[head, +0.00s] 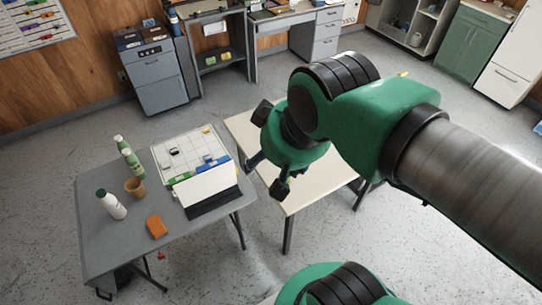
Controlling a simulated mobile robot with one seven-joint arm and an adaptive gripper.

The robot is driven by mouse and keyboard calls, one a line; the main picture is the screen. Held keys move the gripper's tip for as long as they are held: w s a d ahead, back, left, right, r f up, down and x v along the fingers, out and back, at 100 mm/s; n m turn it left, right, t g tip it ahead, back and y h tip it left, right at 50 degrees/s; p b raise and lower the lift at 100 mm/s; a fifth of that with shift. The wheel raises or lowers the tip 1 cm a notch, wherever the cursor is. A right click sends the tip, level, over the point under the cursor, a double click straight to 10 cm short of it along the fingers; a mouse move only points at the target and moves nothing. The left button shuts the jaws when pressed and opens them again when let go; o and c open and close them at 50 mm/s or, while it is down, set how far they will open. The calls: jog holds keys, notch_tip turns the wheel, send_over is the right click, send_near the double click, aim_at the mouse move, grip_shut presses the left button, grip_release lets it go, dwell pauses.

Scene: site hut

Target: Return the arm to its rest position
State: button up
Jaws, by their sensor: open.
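My arm, green with black joints, reaches in from the right side of the head view. My gripper (268,174) is near the middle, in front of the cream table (304,199). Its dark fingers are spread apart and I see nothing between them. My wrist and forearm hide much of that table's top.
Cabinets and desks line the back. Open floor (110,120) lies between.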

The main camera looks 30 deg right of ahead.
notch_tip(320, 180, down, 7)
jog(key=b, duration=0.7)
